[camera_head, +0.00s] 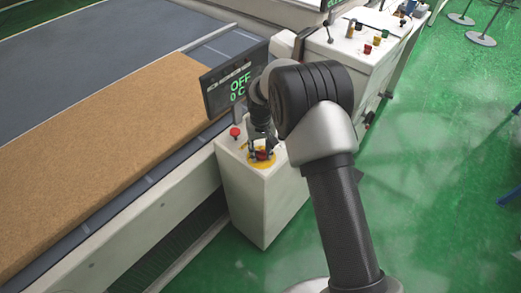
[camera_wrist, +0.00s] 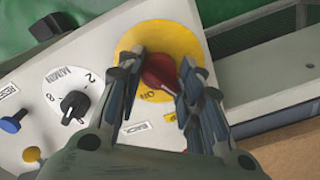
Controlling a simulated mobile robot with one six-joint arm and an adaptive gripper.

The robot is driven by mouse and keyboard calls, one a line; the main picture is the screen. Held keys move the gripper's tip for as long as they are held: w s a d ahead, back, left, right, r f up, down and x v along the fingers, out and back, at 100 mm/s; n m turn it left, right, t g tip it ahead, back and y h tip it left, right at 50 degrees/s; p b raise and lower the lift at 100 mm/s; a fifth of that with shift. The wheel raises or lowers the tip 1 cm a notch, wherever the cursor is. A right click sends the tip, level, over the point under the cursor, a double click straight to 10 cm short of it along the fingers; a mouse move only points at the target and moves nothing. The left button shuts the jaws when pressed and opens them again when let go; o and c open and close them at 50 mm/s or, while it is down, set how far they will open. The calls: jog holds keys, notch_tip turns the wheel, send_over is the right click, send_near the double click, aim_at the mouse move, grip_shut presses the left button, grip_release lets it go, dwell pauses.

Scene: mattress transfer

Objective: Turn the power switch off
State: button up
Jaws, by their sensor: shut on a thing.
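The power switch is a red knob (camera_wrist: 160,70) on a yellow disc (camera_wrist: 150,38), on top of a white control box (camera_head: 262,200). In the head view the red knob (camera_head: 263,155) is small and partly covered by my gripper (camera_head: 260,146). My gripper also shows in the wrist view (camera_wrist: 162,66), with one finger on each side of the knob, shut on it. The knob's handle points to the lower right, toward a partly covered label on the disc.
A black selector knob (camera_wrist: 74,103), a blue button (camera_wrist: 11,124) and a yellow button (camera_wrist: 31,155) sit beside the switch. A red button (camera_head: 235,132) stands on the box's left corner. A conveyor with a brown mattress (camera_head: 110,150) runs along the left. Green floor (camera_head: 440,180) is open on the right.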

aim_at(261, 151)
jog(key=shift+s+d+f+n, duration=0.1)
jog(key=shift+d+n, duration=0.1)
jog(key=shift+n, duration=1.5)
jog(key=o, duration=1)
jog(key=shift+a+r, duration=0.1)
jog(key=shift+r, duration=0.25)
notch_tip(261, 151, up, 12)
jog(key=shift+f, duration=0.25)
